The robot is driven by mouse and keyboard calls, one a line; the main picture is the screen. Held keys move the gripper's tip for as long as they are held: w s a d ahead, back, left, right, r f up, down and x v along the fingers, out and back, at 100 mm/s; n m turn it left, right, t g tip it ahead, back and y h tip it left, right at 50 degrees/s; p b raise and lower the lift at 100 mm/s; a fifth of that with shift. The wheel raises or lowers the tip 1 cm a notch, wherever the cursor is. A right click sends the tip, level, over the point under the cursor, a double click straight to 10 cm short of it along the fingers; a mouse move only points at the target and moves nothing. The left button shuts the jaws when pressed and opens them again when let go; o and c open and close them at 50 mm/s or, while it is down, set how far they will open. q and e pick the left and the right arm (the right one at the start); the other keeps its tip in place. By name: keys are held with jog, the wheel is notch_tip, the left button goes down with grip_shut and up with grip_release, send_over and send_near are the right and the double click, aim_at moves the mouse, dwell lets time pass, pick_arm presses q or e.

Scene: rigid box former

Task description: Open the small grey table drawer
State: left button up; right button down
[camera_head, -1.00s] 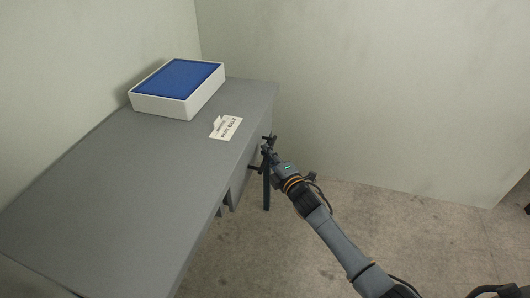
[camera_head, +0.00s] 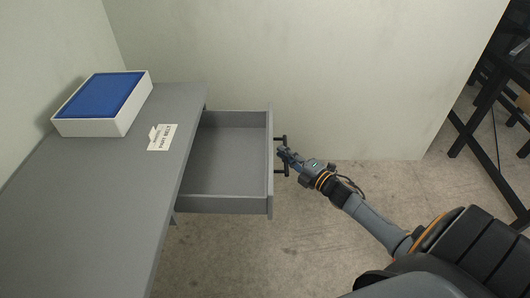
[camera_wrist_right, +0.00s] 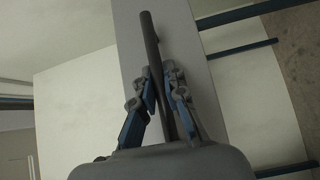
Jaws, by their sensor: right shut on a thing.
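The small grey table drawer (camera_head: 230,160) is pulled out from the right side of the grey table (camera_head: 95,190). Its inside shows and looks empty. A dark bar handle (camera_head: 281,171) is on its front face. My right gripper (camera_head: 284,156) is at this handle, its fingers closed around the bar. In the right wrist view, the handle bar (camera_wrist_right: 150,40) runs between the two fingers of the right gripper (camera_wrist_right: 160,85), in front of the grey drawer front (camera_wrist_right: 190,45). My left gripper is not in view.
A white box with a blue top (camera_head: 102,104) stands on the table at the back. A label sign (camera_head: 161,137) lies near the table's right edge. A dark-framed rack (camera_head: 490,100) stands at the far right. The floor right of the drawer is clear.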

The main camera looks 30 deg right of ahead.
jog(key=shift+s+d, duration=0.6)
jog(key=shift+d, duration=0.25)
jog(key=c, duration=1.4)
grip_release()
jog(key=shift+s, duration=0.1)
jog(key=s, duration=0.4)
jog(key=s+d, duration=0.1)
jog(key=s, duration=0.2)
jog(key=s+d, duration=0.1)
jog(key=s, duration=0.3)
jog(key=shift+s+d, duration=0.15)
jog(key=shift+s, duration=0.15)
jog(key=shift+f, duration=0.1)
